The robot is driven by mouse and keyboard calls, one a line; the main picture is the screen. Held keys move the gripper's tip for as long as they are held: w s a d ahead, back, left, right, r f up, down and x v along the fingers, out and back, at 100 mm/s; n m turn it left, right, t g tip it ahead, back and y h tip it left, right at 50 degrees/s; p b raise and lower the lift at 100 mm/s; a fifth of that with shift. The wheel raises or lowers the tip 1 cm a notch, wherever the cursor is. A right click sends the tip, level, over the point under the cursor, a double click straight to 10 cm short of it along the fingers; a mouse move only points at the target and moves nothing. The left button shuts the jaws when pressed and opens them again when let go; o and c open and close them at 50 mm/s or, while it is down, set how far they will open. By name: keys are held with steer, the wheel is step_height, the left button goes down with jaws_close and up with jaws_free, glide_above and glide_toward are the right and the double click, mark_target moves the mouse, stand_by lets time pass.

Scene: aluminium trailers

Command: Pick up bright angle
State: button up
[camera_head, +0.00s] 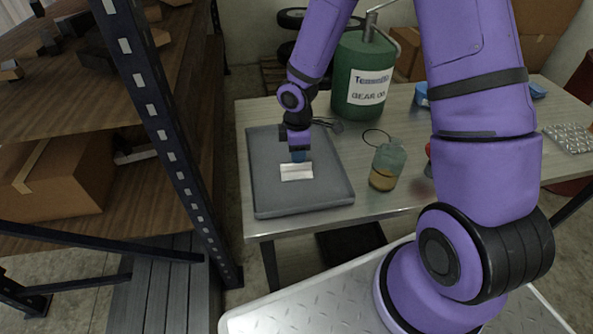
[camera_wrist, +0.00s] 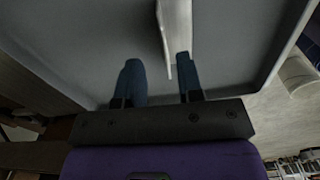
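The bright angle (camera_head: 297,172) is a short, shiny metal piece lying on a grey tray (camera_head: 270,205) on the table. My gripper (camera_head: 299,156) is lowered over the tray at the far edge of the angle. In the wrist view, the angle (camera_wrist: 175,40) runs down from the top edge, and its near end reaches between the two blue fingers of my gripper (camera_wrist: 160,82). The fingers are apart. The angle is close to the right finger, and a clear gap separates it from the left finger. I cannot tell whether the right finger touches it.
A jar with yellowish contents (camera_head: 387,167) stands right of the tray. A green gear oil can (camera_head: 362,75) stands behind it. A dark shelf post (camera_head: 165,120) rises at left. A pill blister (camera_head: 569,138) lies far right. The tray around the angle is clear.

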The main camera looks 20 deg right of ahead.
mark_target(297, 171)
steer(key=f, duration=0.3)
steer(key=shift+s+a+f, duration=0.25)
steer(key=shift+a, duration=0.05)
steer(key=shift+f, duration=0.55)
steer(key=shift+c, duration=0.5)
jaws_close()
